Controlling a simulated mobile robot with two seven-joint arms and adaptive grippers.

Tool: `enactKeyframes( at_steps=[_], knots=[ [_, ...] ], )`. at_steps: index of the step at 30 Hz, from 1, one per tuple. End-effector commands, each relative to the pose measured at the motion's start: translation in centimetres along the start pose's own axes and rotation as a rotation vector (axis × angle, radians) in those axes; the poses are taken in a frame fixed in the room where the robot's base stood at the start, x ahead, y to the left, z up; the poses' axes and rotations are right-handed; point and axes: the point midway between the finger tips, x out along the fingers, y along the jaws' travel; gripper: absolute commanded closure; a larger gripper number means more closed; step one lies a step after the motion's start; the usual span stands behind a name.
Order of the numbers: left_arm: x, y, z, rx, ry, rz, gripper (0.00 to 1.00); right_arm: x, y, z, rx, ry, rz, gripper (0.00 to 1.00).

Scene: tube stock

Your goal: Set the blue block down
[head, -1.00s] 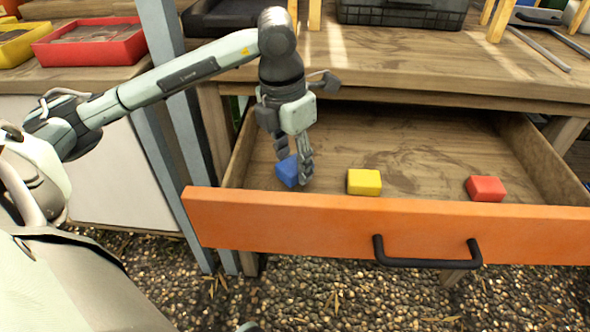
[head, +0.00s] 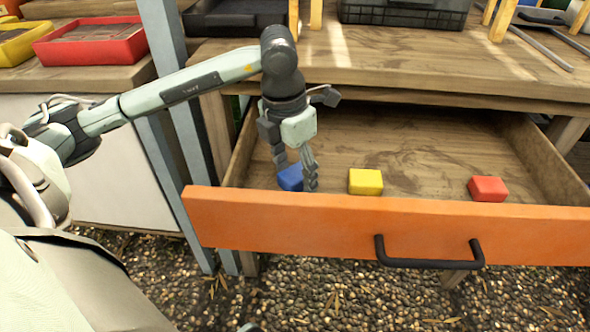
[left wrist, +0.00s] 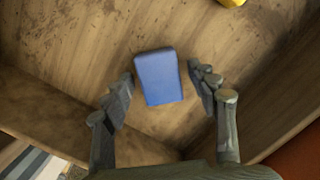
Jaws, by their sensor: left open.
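The blue block (head: 291,178) lies on the floor of the open drawer, near its left end and close behind the orange front. It also shows in the left wrist view (left wrist: 158,77), between and slightly ahead of the fingers, with a gap on either side. My left gripper (head: 297,174) points down into the drawer over the block. Its fingers are spread and hold nothing. In the head view one finger covers part of the block's right side. My right gripper is not in view.
A yellow block (head: 365,182) and a red block (head: 487,189) lie in the drawer to the right. The drawer's orange front (head: 330,225) with its black handle (head: 428,262) stands close in front. The tabletop (head: 400,62) overhangs the drawer's back. The drawer floor behind the blocks is clear.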

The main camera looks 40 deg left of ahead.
Motion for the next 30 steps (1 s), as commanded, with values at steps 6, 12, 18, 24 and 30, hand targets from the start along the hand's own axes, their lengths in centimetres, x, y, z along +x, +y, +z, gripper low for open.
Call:
enactKeyframes(
  at_steps=[6, 12, 18, 24, 30],
  knots=[
    [-1.0, 0.0, 0.1, 0.0, -0.004, 0.001, 0.42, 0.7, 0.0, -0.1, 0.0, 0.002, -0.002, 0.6],
    [-5.2, 0.0, 0.2, 0.001, -0.007, 0.001, 0.42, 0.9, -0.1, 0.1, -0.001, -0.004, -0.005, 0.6],
    [-9.4, 0.0, 0.2, 0.0, -0.006, 0.001, 0.42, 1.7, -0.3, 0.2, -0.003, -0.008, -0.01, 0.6],
    [-11.8, 0.0, 0.1, 0.001, -0.002, 0.0, 0.42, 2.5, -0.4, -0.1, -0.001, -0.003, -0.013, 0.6],
    [-12.3, 0.0, 0.0, 0.0, 0.0, -0.001, 0.42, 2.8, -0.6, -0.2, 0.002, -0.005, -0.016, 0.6]
  ],
)
